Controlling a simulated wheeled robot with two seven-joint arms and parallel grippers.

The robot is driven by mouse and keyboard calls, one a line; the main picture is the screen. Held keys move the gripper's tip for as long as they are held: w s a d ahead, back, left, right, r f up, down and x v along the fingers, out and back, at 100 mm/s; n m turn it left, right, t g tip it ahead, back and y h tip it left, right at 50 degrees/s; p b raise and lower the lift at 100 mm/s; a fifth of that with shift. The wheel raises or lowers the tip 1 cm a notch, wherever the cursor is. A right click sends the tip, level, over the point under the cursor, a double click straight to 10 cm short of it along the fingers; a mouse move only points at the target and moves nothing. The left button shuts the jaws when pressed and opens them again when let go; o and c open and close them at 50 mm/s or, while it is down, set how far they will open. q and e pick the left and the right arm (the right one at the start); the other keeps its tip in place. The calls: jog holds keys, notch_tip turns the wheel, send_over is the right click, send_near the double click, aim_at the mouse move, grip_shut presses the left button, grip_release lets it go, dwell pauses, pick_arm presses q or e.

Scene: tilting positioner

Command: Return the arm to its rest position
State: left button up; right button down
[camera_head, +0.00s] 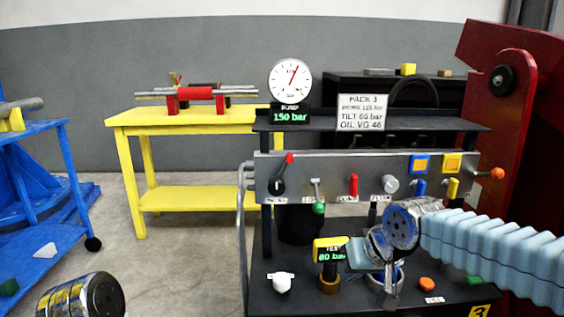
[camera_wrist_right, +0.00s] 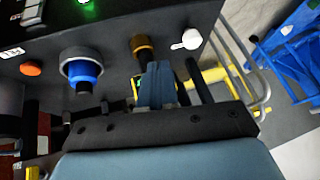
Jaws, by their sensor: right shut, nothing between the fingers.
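My right arm comes in from the right over the black bench in the head view. Its blue-grey right gripper (camera_head: 357,252) is shut and empty, close beside the yellow-topped test gauge (camera_head: 330,243) that reads 80 bar. Touching or apart cannot be told there. In the wrist view the shut fingers of the right gripper (camera_wrist_right: 157,88) lie near the brass fitting (camera_wrist_right: 142,46) of the gauge. My left gripper is out of view; only a chrome arm part of mine shows at the lower left of the head view.
The control panel (camera_head: 345,168) with levers and knobs stands behind my right gripper. A white tee handle (camera_head: 280,282), an orange button (camera_head: 427,284) and a blue-collared fitting (camera_wrist_right: 82,67) sit on the bench. A red frame (camera_head: 510,130) rises at right.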

jog(key=s+a+f+m+g+y+p, duration=0.1)
jog(key=s+f+g+p, duration=0.1)
jog(key=f, duration=1.1)
jog(key=s+a+f+g+p, duration=0.1)
jog(key=s+a+f+p, duration=0.1)
jog(key=f, duration=1.1)
jog(key=s+d+f+m+g+p, duration=0.1)
jog(key=s+f+m+p, duration=0.1)
jog(key=s+f, duration=1)
jog(key=shift+s+g, duration=0.4)
jog(key=shift+s, duration=0.6)
